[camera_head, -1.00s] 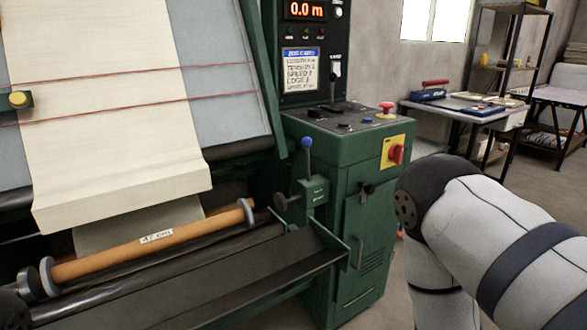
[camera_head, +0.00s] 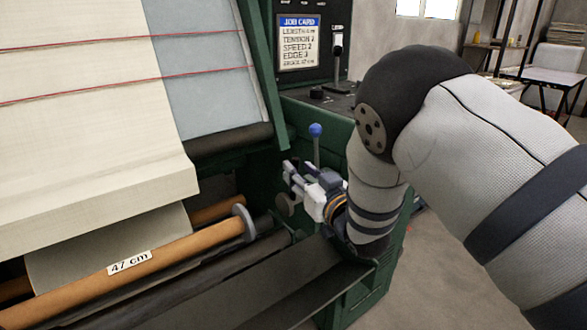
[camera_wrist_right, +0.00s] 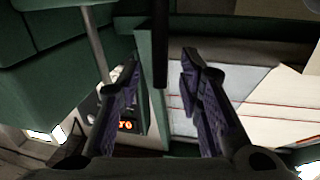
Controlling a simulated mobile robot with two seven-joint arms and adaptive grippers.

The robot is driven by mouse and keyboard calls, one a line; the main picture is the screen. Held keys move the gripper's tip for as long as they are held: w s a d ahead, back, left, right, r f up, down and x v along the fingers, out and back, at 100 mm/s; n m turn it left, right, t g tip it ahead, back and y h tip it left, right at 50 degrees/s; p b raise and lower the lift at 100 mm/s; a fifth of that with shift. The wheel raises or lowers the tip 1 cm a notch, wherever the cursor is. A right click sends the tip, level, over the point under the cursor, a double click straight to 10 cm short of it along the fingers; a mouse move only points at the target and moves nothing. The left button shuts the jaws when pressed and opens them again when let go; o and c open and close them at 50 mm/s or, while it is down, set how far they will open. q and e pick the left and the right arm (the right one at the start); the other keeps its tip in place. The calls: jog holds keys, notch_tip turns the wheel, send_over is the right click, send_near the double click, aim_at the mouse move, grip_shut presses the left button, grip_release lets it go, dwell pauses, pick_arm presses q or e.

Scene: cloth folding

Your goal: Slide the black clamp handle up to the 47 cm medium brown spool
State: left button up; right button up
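The brown spool (camera_head: 190,246) labelled "47 cm" lies in the cradle at lower left, with a grey disc (camera_head: 244,222) at its right end. A dark round knob (camera_head: 286,205), perhaps the clamp handle's end, shows right of that disc, apart from it. My right gripper (camera_head: 288,177) is just above the knob, pointing left, fingers apart. In the right wrist view the fingers are open, and a black bar (camera_wrist_right: 160,40) shows between them; I cannot tell whether it is the handle or touches them. My left gripper is not in view.
A blue-tipped lever (camera_head: 316,131) stands close behind my right gripper. A green machine cabinet (camera_head: 300,118) with a job card (camera_head: 299,43) is behind. Cream cloth (camera_head: 90,150) hangs over the spool's left part. A dark sloping tray (camera_head: 240,295) lies in front.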

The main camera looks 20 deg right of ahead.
aim_at(297, 168)
jog(key=shift+w+a, duration=0.2)
jog(key=shift+w, duration=1.35)
jog(key=shift+c, duration=0.5)
grip_shut()
